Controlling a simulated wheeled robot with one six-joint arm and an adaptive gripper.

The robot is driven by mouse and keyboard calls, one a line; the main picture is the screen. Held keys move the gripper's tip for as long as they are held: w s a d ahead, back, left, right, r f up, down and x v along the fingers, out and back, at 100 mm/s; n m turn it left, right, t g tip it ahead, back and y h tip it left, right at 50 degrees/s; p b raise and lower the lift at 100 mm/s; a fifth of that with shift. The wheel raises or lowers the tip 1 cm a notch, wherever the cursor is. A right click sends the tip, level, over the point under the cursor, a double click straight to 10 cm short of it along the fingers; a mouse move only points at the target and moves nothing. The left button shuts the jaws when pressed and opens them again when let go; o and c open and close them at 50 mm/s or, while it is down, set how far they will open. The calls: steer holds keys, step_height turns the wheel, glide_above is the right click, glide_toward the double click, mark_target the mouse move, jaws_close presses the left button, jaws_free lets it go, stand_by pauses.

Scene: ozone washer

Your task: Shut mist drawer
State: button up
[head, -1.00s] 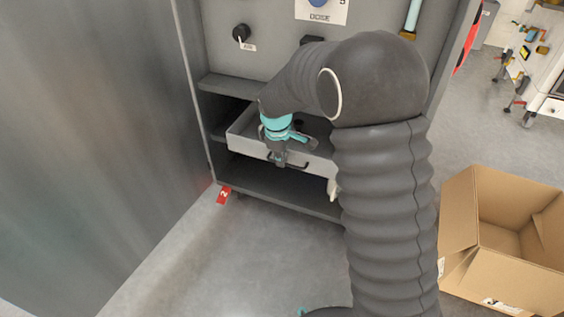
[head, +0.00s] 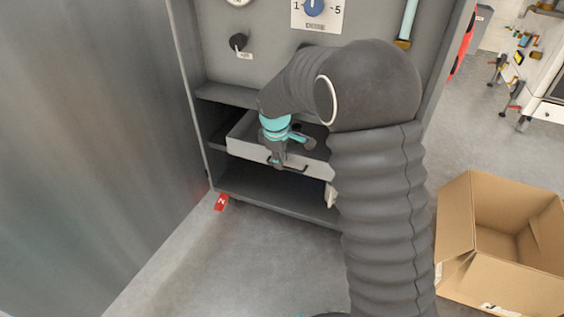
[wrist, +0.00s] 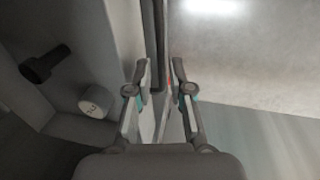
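The mist drawer (head: 247,149) is a pale grey tray, partly pulled out of the grey cabinet. A dark bar handle (head: 294,169) runs along its front. My gripper (head: 277,160) points down at the drawer front, by the left part of the handle. In the wrist view, the two fingers of my gripper (wrist: 159,76) are apart, with a dark bar between and beyond them. I cannot tell whether they touch it. A black knob (wrist: 48,64) and a pale round cap (wrist: 95,105) show left of the fingers. My arm hides the drawer's right part.
The cabinet has an upper shelf edge (head: 232,97) above the drawer and an empty lower bay (head: 262,194). A large metal panel (head: 85,130) stands close on the left. An open cardboard box (head: 480,282) is on the floor at right. Floor in front is clear.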

step_height(320, 180, up, 11)
steer(key=s, duration=0.2)
steer(key=shift+a+f, duration=0.2)
steer(key=shift+a, duration=0.1)
steer(key=shift+c, duration=0.3)
